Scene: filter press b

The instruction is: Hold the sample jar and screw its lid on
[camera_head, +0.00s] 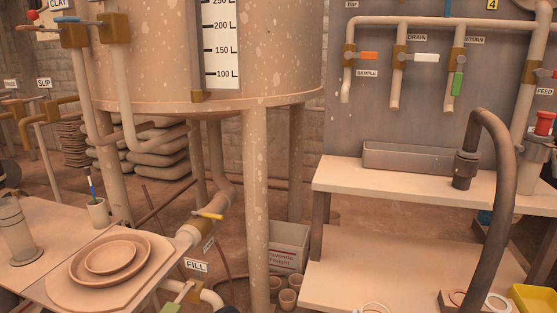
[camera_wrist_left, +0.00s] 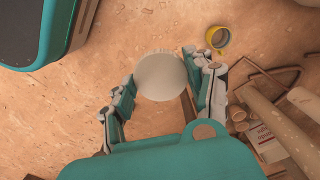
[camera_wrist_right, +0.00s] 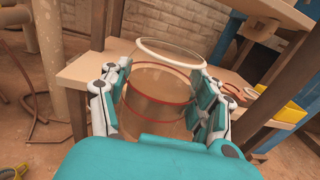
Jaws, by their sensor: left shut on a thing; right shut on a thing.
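My right gripper (camera_wrist_right: 160,108) is shut around the clear sample jar (camera_wrist_right: 155,82) in the right wrist view, one finger on each side. The jar has a pale rim and thin red rings, its mouth is open with no lid on it, and the shelf shows through it. My left gripper (camera_wrist_left: 164,93) is shut on a round pale lid (camera_wrist_left: 161,75) in the left wrist view, its fingers at the lid's two sides. The lid's face is turned to the camera. Neither gripper shows clearly in the head view. The lid and jar are apart.
A workbench with shelves (camera_head: 400,184) stands at the right, with a dark curved pipe (camera_head: 497,145) before it. A yellow tape roll (camera_wrist_left: 217,38) lies on the floor.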

